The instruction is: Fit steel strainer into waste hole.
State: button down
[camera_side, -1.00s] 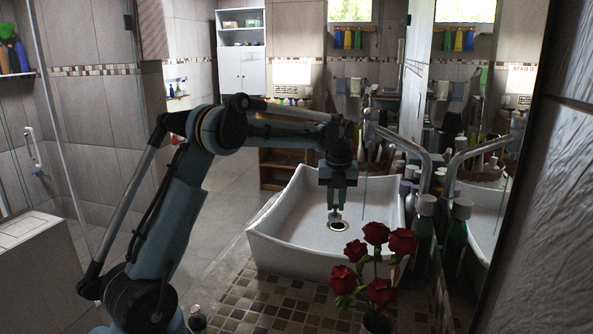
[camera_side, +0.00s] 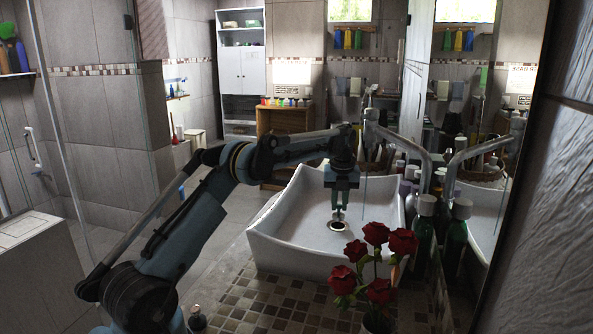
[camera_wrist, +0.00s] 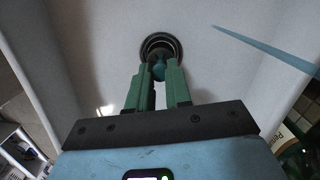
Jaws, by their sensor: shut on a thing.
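The white basin (camera_side: 290,219) stands on the tiled counter, with the dark-rimmed waste hole (camera_side: 329,228) in its floor. The steel strainer (camera_side: 338,224) is a small bright disc at the hole, inside its rim as seen from the side. My gripper (camera_side: 339,213) points straight down over it, shut on its knob. In the wrist view the teal knob (camera_wrist: 158,73) sits between the green fingertips of my gripper (camera_wrist: 159,78). Dark rings of the strainer and hole (camera_wrist: 161,42) lie just beyond. I cannot tell whether the strainer is fully seated.
Red roses (camera_side: 375,233) stand in front of the basin. A curved tap (camera_side: 402,142) rises at the back right. Bottles (camera_side: 424,222) line the right side by the mirror. The basin floor around the hole is clear.

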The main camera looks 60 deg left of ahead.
aim_at(339, 205)
jog(key=shift+f, duration=1.65)
jog(key=shift+f, duration=0.2)
jog(key=c, duration=1.1)
grip_release()
jog(key=shift+o, duration=0.2)
jog(key=shift+r, duration=0.2)
